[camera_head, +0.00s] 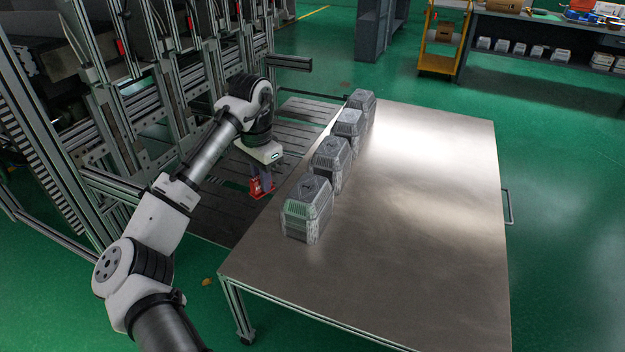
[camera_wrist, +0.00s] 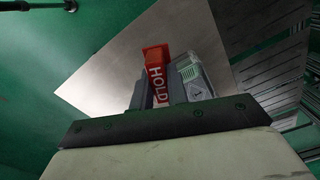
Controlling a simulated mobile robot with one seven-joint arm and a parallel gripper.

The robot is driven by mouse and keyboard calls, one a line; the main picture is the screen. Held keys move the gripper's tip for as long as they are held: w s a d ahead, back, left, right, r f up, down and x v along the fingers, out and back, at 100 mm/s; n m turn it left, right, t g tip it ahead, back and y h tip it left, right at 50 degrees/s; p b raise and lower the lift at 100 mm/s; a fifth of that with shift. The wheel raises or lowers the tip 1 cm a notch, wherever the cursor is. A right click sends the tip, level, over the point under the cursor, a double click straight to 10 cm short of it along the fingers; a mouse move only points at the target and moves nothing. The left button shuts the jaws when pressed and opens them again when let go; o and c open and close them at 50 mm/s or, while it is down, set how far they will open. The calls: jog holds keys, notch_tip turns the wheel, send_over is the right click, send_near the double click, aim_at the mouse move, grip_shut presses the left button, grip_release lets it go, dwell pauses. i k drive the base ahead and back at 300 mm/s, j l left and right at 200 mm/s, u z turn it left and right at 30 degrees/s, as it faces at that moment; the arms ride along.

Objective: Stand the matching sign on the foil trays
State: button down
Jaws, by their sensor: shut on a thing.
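My gripper (camera_head: 262,177) is shut on a red sign (camera_head: 260,188) and holds it off the left edge of the metal table. In the wrist view, the sign (camera_wrist: 156,58) stands between my two grey fingers (camera_wrist: 158,92) and reads "HOLD" in white letters. The foil trays appear as several grey, bevelled box-like stacks in a row along the table's left edge. The nearest stack (camera_head: 307,212) has a greenish patch on its upper side and lies just right of my gripper. A grey and green stack (camera_wrist: 194,74) shows beside the sign in the wrist view.
The metal table (camera_head: 420,210) is bare to the right of the row. Machine frames (camera_head: 150,90) stand left of my arm, with a slatted platform (camera_head: 225,200) below it. A yellow cart (camera_head: 442,40) and a workbench (camera_head: 540,45) stand at the back.

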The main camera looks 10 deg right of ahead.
aim_at(307, 186)
jog(key=i+l, duration=0.7)
